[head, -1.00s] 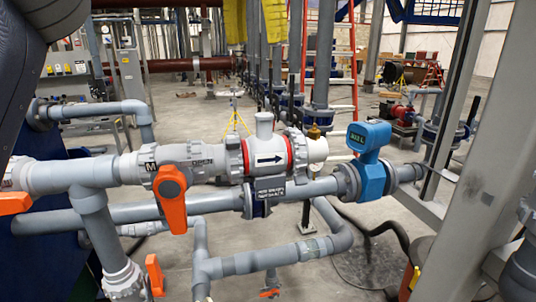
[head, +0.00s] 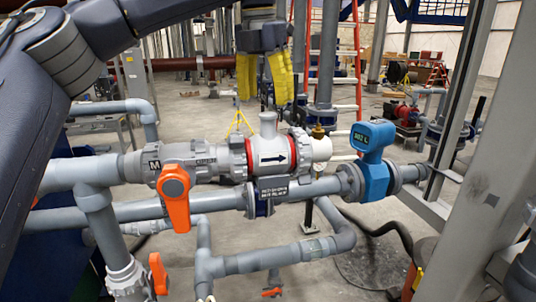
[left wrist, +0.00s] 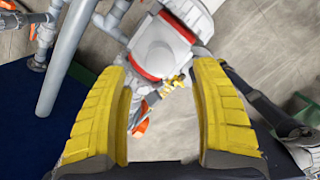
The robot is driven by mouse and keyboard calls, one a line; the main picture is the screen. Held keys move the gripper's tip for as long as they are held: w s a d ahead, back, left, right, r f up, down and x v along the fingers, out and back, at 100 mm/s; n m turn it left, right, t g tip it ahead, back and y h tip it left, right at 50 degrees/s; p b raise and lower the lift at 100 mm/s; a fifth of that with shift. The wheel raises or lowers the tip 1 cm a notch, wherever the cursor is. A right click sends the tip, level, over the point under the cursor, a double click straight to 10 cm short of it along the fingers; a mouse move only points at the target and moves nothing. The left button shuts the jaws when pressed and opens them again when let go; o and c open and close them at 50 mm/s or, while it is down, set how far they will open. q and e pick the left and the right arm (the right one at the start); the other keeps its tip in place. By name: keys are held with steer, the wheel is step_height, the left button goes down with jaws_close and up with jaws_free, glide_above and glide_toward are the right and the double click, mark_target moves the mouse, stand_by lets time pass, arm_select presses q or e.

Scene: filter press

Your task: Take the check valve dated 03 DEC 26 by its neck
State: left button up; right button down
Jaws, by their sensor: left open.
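The check valve (head: 268,158) has a white body with a black arrow and red rings, and a short round neck (head: 267,123) pointing up. No date is readable on it. My left gripper (head: 264,84) has yellow fingers, is open and empty, and points down above the neck with a gap between them. In the left wrist view the valve body (left wrist: 158,50) shows ahead of the open left gripper (left wrist: 160,70), near the fingertip ends. My right gripper is not in view.
The valve sits in a grey pipe line beside an orange-handled valve (head: 174,190). A brass fitting (head: 318,132) and a blue flow meter (head: 371,160) stand to its right. A grey post (head: 480,150) stands further right. Space above the pipes is mostly free.

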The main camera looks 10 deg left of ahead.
mark_target(268, 114)
arm_select(q)
steer(key=shift+w+d+f, duration=0.1)
steer(key=shift+w+f, duration=0.1)
steer(key=shift+f, duration=1.1)
steer(key=shift+w+d+f, duration=0.1)
steer(key=shift+w+f, duration=0.1)
steer(key=shift+f, duration=1.05)
steer(key=shift+c, duration=0.3)
jaws_close()
